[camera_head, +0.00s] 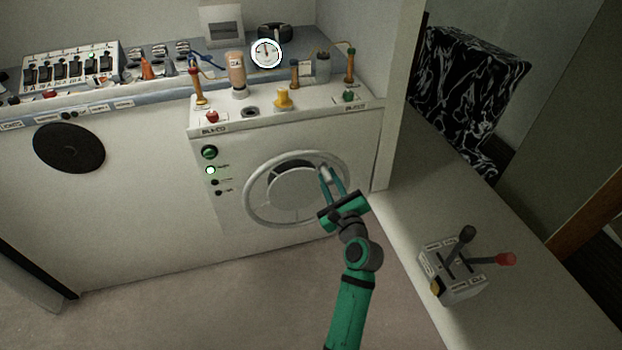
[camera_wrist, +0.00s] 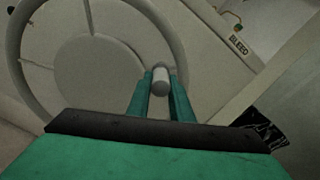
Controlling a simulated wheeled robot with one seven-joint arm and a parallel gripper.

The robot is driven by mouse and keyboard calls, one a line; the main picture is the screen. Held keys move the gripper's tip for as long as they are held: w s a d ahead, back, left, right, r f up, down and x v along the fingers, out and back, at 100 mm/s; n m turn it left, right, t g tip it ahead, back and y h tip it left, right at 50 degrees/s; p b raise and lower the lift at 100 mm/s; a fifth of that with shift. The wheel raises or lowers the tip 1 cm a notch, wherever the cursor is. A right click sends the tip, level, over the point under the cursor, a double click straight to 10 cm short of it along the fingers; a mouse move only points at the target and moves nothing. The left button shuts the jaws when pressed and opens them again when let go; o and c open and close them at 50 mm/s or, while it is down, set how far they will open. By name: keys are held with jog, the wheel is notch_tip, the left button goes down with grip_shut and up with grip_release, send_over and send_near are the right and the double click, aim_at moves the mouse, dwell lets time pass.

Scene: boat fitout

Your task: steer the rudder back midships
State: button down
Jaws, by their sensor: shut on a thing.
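The steering wheel (camera_head: 252,206) is a pale grey ring on the front of the white console, with a broad hub and spokes. It also fills the upper left of the wrist view (camera_wrist: 176,37). A grey knob (camera_wrist: 161,79) stands out at the wheel's right side. My gripper (camera_head: 327,176) is at the wheel's right side, its green fingers shut on the knob, one on each side in the wrist view. A round white gauge (camera_head: 266,53) with a needle stands on the console top; its reading is too small to tell.
The console top holds a yellow knob (camera_head: 284,98), a red button (camera_head: 212,117), a tan bottle (camera_head: 236,76) and a switch panel (camera_head: 70,66). A lever box (camera_head: 452,268) sits on the right ledge. A white post (camera_head: 388,100) stands right of the wheel. The floor in front is clear.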

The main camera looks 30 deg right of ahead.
jog(key=shift+s+d+f, duration=0.1)
jog(key=shift+d+f, duration=0.05)
jog(key=shift+d, duration=0.1)
dwell(0.3)
jog(key=c, duration=1.6)
grip_release()
jog(key=v, duration=1)
jog(key=shift+s+a, duration=0.15)
jog(key=shift+s, duration=0.2)
